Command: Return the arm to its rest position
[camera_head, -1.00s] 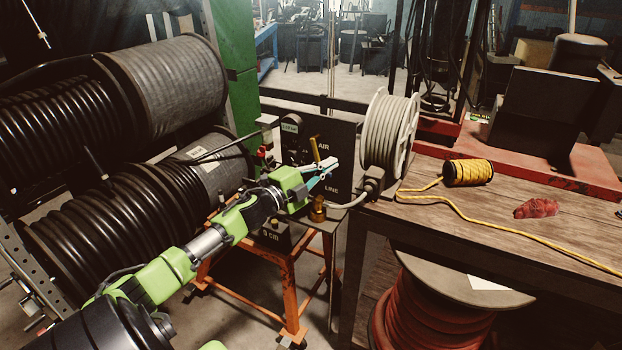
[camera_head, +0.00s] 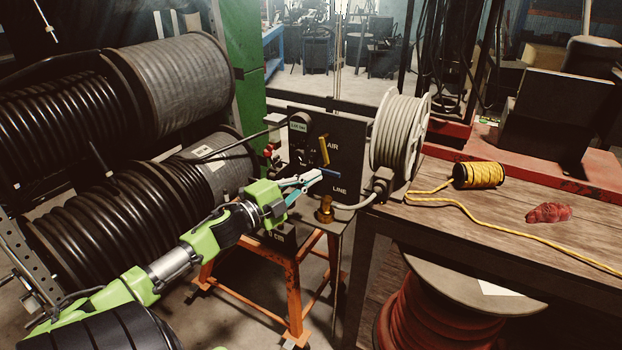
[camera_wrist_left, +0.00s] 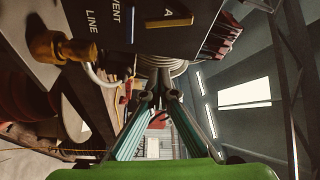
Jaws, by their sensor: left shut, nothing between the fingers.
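My left gripper (camera_head: 312,181) is in front of the dark control panel (camera_head: 349,146), near its blue lever (camera_head: 326,173). Its fingers are shut with nothing between them, and the fingertips (camera_wrist_left: 158,92) meet in the left wrist view. The yellow lever (camera_head: 324,150) stands nearly upright above the blue one, which lies nearly level. Both the yellow lever (camera_wrist_left: 168,22) and the blue lever (camera_wrist_left: 129,20) show in the left wrist view, off to the side of the fingers. I cannot tell the exact gap to the panel. My right gripper is not in view.
A brass fitting (camera_head: 325,210) stands on the orange-legged stand (camera_head: 291,290) below the panel. A grey hose reel (camera_head: 398,132) stands right of it. Large black hose drums (camera_head: 115,220) fill the left. The wooden bench (camera_head: 480,213) holds a yellow rope spool (camera_head: 479,175) and a red rag (camera_head: 549,213).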

